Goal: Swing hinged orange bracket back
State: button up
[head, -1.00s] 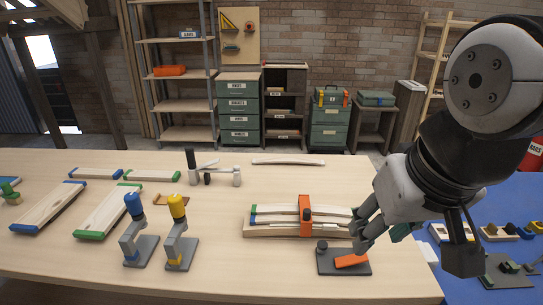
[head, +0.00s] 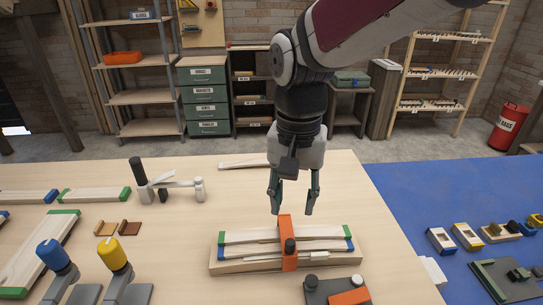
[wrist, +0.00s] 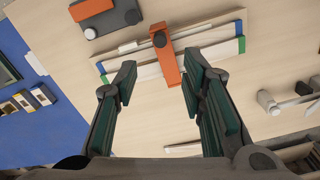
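The orange bracket (head: 288,240) stands across pale slats with green and blue ends in a wooden fixture (head: 225,266). A dark knob (head: 290,247) sits on its front. In the wrist view, the bracket (wrist: 168,68) spans the slats, with its knob (wrist: 159,39) near the top. My gripper (head: 293,207) is open and empty, pointing down just above and behind the bracket's far end. In the wrist view, the bracket's lower end lies between the open fingers (wrist: 160,68). I cannot tell whether either finger touches it.
A dark plate (head: 318,291) with an orange block (head: 350,297) and knobs lies in front of the fixture. A grey lever clamp (head: 168,184) stands at back left. Blue-topped (head: 53,256) and yellow-topped (head: 112,254) tools stand at left. A blue mat (head: 420,200) covers the right.

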aim_at(290, 242)
notch_tip(290, 242, down, 11)
jog(key=shift+f+b, duration=0.15)
jog(key=shift+b, duration=0.2)
grip_shut()
